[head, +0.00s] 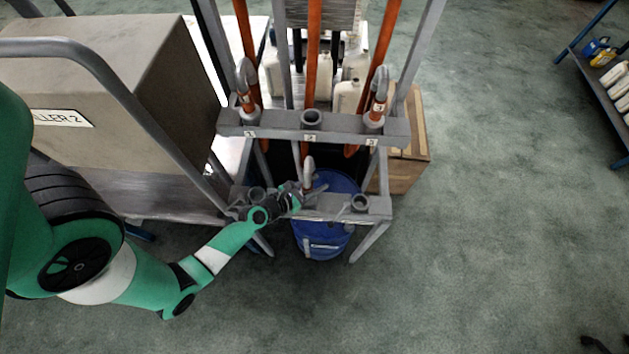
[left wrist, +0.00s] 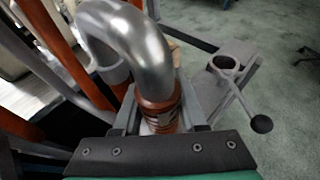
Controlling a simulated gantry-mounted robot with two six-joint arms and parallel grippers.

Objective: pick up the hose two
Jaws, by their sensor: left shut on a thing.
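Hose two (head: 309,170) has a bent silver metal nozzle and an orange collar. It is at the lower grey rail of the rack, in the middle, above a blue drum (head: 325,241). In the left wrist view its nozzle (left wrist: 138,42) curves over, with the collar upright between my fingers. My left gripper (head: 299,194) is shut on hose two near the collar. I cannot tell whether the nozzle's end rests in a lower socket. The upper socket marked 2 (head: 311,119) is empty. My right gripper is not in view.
Hose one (head: 246,92) and hose three (head: 379,92) sit in the upper sockets either side. A lower socket with a lever (head: 360,203) is at the right. A grey filler box (head: 110,90) stands left, a cardboard box (head: 410,140) right.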

